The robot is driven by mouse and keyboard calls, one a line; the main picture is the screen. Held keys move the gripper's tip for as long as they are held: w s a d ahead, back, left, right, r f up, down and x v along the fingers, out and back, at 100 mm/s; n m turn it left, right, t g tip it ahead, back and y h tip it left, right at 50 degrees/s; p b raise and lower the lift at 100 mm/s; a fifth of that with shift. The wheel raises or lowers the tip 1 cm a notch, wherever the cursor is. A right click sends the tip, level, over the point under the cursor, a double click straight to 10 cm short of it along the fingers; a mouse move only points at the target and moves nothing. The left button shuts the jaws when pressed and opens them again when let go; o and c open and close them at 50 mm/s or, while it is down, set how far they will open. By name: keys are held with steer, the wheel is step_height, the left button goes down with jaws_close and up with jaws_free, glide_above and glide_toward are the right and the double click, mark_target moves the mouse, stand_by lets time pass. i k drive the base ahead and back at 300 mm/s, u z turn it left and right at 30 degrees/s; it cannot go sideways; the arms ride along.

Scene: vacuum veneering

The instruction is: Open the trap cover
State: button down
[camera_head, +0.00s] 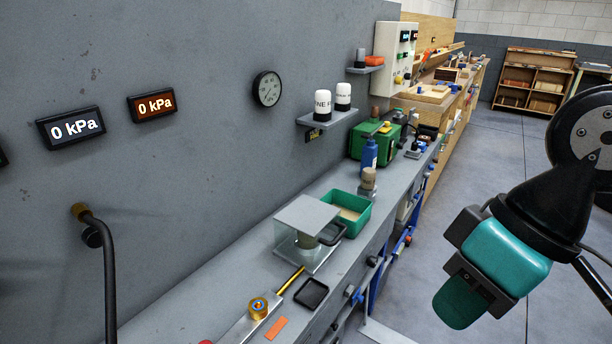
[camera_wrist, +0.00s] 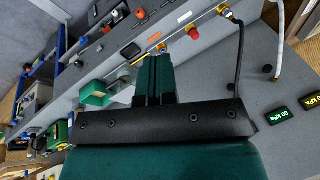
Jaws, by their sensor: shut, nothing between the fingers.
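A clear box with a flat grey lid (camera_head: 307,214), which looks like the trap with its cover, stands on the grey bench. The lid lies flat on top, and a black loop handle (camera_head: 331,234) shows at its right side. My gripper (camera_head: 458,303) is at the right of the head view, over the floor in front of the bench and well apart from the box. In the wrist view its green fingers (camera_wrist: 153,70) are together and empty, pointing toward the bench.
A green open bin (camera_head: 350,212) stands right behind the box; it also shows in the wrist view (camera_wrist: 96,92). A dark hose (camera_head: 107,265) rises at left. The floor is clear.

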mark_target(309, 215)
steer(key=z, duration=0.8)
steer(key=k, duration=0.85)
steer(key=u, duration=0.75)
steer(key=i, duration=1)
steer(key=u, duration=0.05)
